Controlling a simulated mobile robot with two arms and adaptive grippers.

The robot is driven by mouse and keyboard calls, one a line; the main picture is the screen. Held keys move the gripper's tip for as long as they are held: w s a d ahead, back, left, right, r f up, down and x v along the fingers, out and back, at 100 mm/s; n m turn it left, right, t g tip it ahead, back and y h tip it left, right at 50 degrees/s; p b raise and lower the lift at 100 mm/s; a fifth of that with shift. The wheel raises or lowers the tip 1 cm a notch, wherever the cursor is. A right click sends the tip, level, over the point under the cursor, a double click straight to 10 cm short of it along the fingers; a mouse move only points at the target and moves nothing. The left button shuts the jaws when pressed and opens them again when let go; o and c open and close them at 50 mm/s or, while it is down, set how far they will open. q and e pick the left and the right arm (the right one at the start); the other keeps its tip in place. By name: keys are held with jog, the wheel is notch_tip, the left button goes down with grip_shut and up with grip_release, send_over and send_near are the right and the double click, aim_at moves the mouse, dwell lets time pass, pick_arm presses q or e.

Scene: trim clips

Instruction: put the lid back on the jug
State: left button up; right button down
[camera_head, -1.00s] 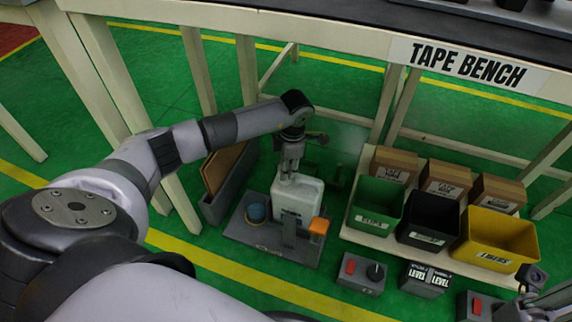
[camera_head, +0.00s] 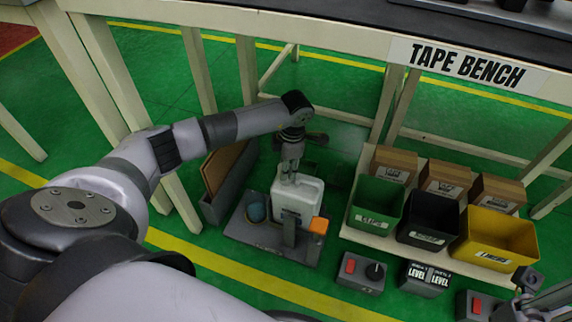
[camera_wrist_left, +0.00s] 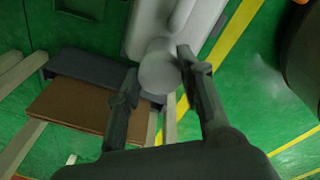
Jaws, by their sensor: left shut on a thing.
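The white jug (camera_head: 297,207) stands upright on a grey base plate (camera_head: 245,233) on the floor under the bench. My left gripper (camera_head: 288,181) points down at the top of the jug. In the left wrist view its fingers (camera_wrist_left: 160,85) are shut on a pale round piece (camera_wrist_left: 159,68), which looks like the lid. The jug's pale body (camera_wrist_left: 205,25) shows behind it. I cannot tell whether the lid is seated on the neck. My right gripper (camera_head: 527,281) is at the lower right edge, small and partly cut off.
Green (camera_head: 376,204), black (camera_head: 430,218) and yellow (camera_head: 499,238) bins stand further right. A grey holder with brown boards (camera_head: 222,170) is behind left. Bench legs are close by.

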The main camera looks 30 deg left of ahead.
pick_arm(q)
jog(key=shift+f, duration=0.1)
dwell(0.7)
dwell(0.3)
jog(key=o, duration=0.6)
jog(key=shift+c, duration=0.2)
jog(key=o, duration=0.3)
jog(key=shift+o, duration=0.8)
jog(key=o, duration=0.4)
jog(key=shift+c, duration=0.2)
